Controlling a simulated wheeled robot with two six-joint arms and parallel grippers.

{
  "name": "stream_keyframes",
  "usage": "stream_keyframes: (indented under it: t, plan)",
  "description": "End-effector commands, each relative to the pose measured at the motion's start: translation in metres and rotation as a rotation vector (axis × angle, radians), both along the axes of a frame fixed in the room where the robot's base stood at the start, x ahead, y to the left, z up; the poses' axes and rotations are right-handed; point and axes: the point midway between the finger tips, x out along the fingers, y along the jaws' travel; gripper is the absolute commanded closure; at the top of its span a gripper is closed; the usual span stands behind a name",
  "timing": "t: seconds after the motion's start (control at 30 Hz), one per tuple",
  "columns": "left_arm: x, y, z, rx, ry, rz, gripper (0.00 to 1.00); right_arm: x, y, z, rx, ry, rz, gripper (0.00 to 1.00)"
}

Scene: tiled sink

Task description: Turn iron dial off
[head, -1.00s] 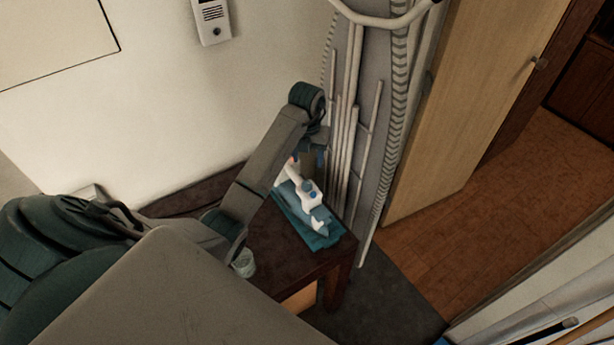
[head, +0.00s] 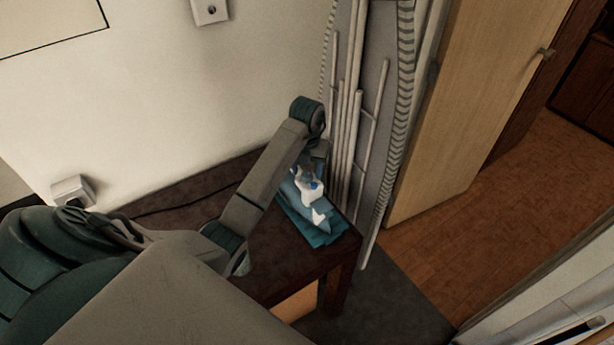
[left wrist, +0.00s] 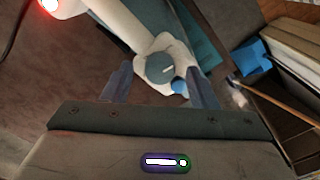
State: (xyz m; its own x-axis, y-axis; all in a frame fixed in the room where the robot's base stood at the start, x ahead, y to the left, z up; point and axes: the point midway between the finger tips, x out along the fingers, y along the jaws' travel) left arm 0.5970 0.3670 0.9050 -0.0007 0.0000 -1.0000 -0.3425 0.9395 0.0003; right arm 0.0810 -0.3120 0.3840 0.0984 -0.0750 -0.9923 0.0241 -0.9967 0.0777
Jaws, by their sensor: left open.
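The iron (head: 309,190) is white with blue parts and lies on a folded blue cloth (head: 330,234) on the dark wooden table. In the left wrist view the iron's white body (left wrist: 122,22) shows a round grey-blue dial (left wrist: 160,68) with a light mark, a small blue button beside it and a glowing red light at the far end. My left gripper (left wrist: 160,85) is open, with one finger on each side of the dial; I cannot tell whether they touch it. In the head view my left gripper (head: 313,160) is just above the iron, partly hiding it. My right gripper is not in view.
An ironing board (head: 365,110) stands upright behind the table's right end. A wooden door (head: 460,110) is open to its right. The table top (head: 285,245) has bare room in front of the iron. A dark cord (head: 185,207) runs along the table.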

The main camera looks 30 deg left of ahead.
Motion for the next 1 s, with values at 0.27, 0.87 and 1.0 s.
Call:
stream_keyframes:
  t: [0.27, 0.87, 1.0]
  plan:
    - [0.0000, 0.0000, -0.0066, 0.000, 0.000, 0.000, 0.47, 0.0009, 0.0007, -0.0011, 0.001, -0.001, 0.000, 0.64]
    - [-0.0001, -0.0001, -0.0067, 0.000, 0.000, 0.032, 0.92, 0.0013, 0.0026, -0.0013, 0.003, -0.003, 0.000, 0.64]
    - [0.0000, -0.0001, -0.0067, 0.000, 0.000, 0.094, 0.92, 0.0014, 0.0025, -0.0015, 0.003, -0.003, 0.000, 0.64]
